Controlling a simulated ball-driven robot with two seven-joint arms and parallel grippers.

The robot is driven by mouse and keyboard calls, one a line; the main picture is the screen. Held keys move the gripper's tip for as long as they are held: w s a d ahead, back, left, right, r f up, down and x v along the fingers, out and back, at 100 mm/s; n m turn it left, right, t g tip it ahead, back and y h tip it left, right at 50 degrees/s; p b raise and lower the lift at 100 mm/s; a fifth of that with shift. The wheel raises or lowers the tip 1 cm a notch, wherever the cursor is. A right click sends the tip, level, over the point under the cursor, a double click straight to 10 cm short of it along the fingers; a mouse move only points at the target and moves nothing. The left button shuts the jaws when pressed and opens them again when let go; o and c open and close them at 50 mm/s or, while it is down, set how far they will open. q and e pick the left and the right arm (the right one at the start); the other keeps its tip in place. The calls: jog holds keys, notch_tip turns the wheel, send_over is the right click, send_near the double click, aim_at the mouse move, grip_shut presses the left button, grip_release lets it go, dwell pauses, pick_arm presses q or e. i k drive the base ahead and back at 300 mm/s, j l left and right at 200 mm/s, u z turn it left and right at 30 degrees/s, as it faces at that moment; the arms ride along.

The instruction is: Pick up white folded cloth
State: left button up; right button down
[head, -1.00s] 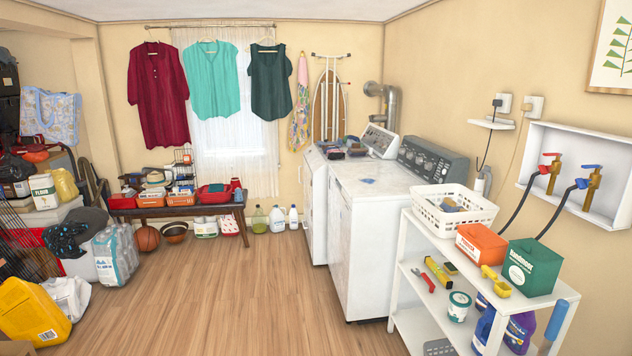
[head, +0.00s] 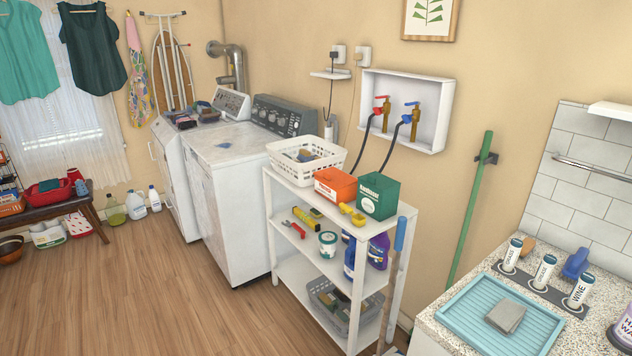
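I cannot make out a clearly white folded cloth in the head view. A small grey, flat, block-like item (head: 505,316) lies in a light blue ribbed tray (head: 462,318) on the speckled counter at the lower right. I cannot tell whether it is a folded cloth or a sponge. A white basket (head: 322,166) on the white shelf unit holds several small items that are too small to name. Neither of my grippers is in view.
Labelled bottles (head: 546,270) stand in a holder behind the tray. The white shelf unit (head: 285,226) holds an orange box (head: 335,185) and a green box (head: 378,195). A green pole (head: 470,205) leans on the wall.

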aim_at(507, 315)
jog(key=z, duration=1.3)
